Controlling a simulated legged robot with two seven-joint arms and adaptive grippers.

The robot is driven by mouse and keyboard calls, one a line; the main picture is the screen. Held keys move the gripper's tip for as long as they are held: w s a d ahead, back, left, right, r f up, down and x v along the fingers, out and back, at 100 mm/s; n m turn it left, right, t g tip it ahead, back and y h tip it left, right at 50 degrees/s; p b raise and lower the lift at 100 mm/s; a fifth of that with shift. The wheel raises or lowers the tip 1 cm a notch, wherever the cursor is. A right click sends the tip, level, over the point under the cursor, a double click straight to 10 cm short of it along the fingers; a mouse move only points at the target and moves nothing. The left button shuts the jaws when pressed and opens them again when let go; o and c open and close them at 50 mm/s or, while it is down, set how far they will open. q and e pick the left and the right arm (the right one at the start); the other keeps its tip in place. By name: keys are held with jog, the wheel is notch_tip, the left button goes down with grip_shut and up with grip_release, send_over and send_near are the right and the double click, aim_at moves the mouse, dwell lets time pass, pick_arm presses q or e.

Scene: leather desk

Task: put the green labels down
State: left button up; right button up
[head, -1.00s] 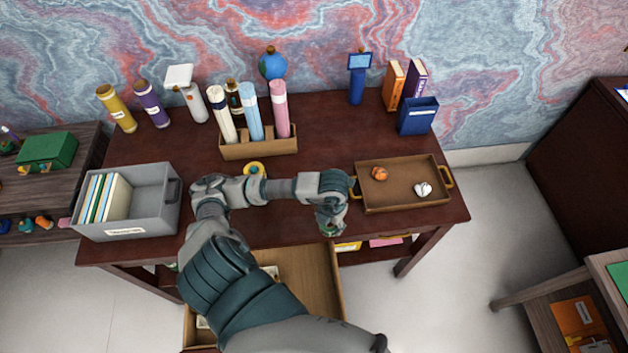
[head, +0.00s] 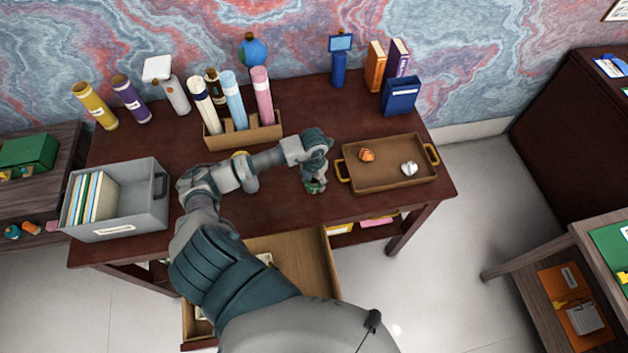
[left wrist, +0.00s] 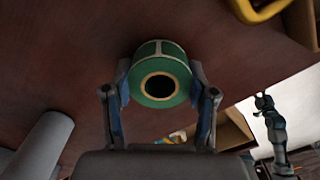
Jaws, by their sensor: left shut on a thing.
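The green labels (left wrist: 159,63) are a green roll with a dark round hole. In the left wrist view the roll sits between the two fingers of my left gripper (left wrist: 160,95), which is shut on it. In the head view my left gripper (head: 315,180) is over the desk (head: 270,196), just left of the brown tray. Only a small part of the green roll (head: 316,187) shows there below the fingers. I cannot tell whether the roll touches the desk top. My right gripper is not in the head view.
The brown tray (head: 385,187) holds an orange object (head: 367,155) and a white one (head: 409,168). A grey bin (head: 150,205) with folders stands at the left. An open drawer (head: 300,262) juts out in front. Rolled tubes stand in a holder (head: 243,139) behind my arm.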

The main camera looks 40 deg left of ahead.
pick_arm(q)
jog(key=shift+a+f, duration=0.15)
jog(key=shift+a, duration=0.1)
jog(key=o, duration=0.8)
jog(key=shift+a+f, duration=0.1)
jog(key=shift+a, duration=0.15)
jog(key=o, duration=0.3)
jog(key=shift+a, duration=0.15)
jog(key=shift+o, duration=0.2)
jog(key=shift+a+f, duration=0.1)
jog(key=shift+d, duration=0.3)
jog(key=shift+d+r, duration=0.2)
jog(key=shift+r, duration=0.05)
notch_tip(320, 180, up, 6)
jog(key=shift+r, duration=0.1)
notch_tip(320, 180, up, 6)
jog(key=shift+f, duration=0.1)
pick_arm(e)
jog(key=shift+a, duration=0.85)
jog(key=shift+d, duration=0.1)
